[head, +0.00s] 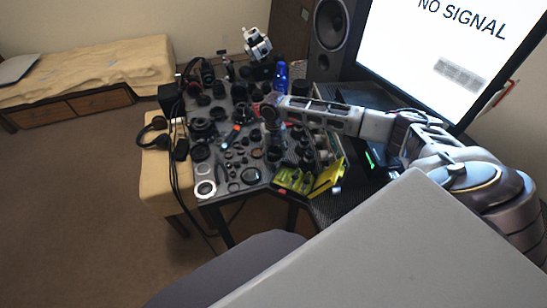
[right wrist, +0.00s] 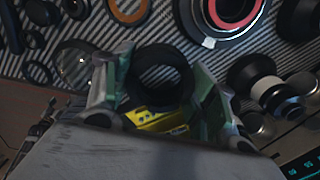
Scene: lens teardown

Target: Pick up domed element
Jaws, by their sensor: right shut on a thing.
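My right gripper (head: 271,110) reaches in from the right over the table of lens parts. In the right wrist view its two fingers (right wrist: 160,82) are shut on a dark round part (right wrist: 163,70), which looks like a black ring or short barrel with a dark middle. I cannot tell whether this part is domed. A clear, rounded glass piece (right wrist: 72,60) lies left of the fingers in the right wrist view, apart from them. My left gripper is not in view.
The dark table (head: 222,197) is crowded with lens rings, barrels and small tools. A blue bottle (head: 281,77) stands behind the gripper. Yellow-green items (head: 295,180) lie at the front right. A large monitor (head: 450,50) and a speaker (head: 330,38) stand behind my right arm.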

